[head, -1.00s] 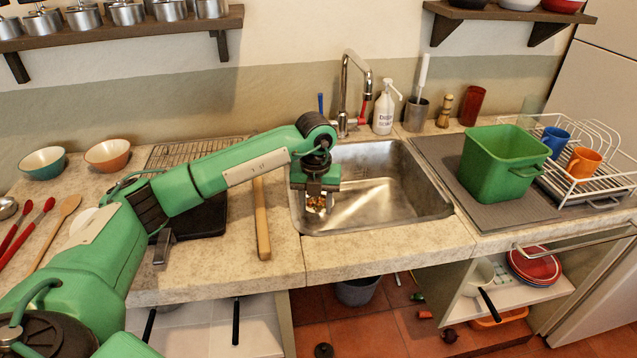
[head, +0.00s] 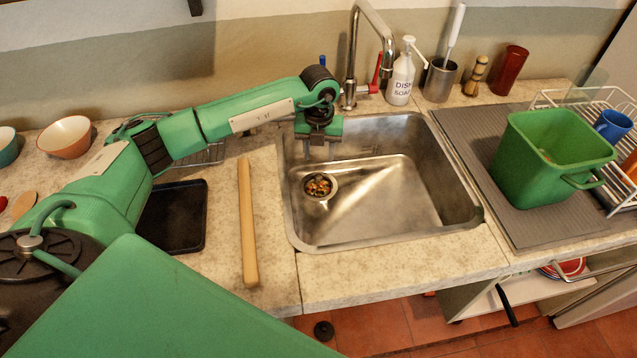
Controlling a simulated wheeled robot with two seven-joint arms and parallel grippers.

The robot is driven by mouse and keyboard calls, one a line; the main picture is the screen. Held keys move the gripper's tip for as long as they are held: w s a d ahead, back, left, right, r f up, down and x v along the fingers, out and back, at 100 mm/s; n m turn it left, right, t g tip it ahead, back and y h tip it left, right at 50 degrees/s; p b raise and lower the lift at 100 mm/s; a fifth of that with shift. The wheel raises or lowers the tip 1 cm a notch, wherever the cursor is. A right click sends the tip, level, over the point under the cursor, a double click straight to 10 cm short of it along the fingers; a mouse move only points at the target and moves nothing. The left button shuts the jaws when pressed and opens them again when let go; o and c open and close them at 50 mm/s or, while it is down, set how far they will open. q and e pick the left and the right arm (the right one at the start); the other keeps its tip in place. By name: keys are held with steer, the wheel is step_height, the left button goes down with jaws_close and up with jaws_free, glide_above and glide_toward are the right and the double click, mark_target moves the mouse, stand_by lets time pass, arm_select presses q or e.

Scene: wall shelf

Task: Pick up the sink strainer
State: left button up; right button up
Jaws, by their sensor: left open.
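The sink strainer (head: 320,186) sits at the drain in the left part of the steel sink basin (head: 400,205). It is round, with a metal rim and brown and orange bits of food in it. My left gripper (head: 319,150) hangs over the left back part of the sink, pointing down. It is open and apart from the strainer, which shows just below it in the picture. My right gripper is not in view.
The faucet (head: 386,50) and soap bottle (head: 402,75) stand behind the sink. A green bin (head: 540,170) stands on the grey mat (head: 505,215) at right. A wooden rolling pin (head: 247,225) and a black tray (head: 185,220) lie left of the sink.

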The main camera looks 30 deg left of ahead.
mark_target(319, 175)
arm_select(q)
step_height(319, 175, down, 3)
steer(key=shift+w+r, duration=0.1)
step_height(319, 175, down, 5)
steer(key=shift+f+p, duration=0.1)
steer(key=shift+p, duration=0.55)
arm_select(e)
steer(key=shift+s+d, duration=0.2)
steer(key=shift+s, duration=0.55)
arm_select(q)
steer(key=c, duration=0.4)
jaws_close()
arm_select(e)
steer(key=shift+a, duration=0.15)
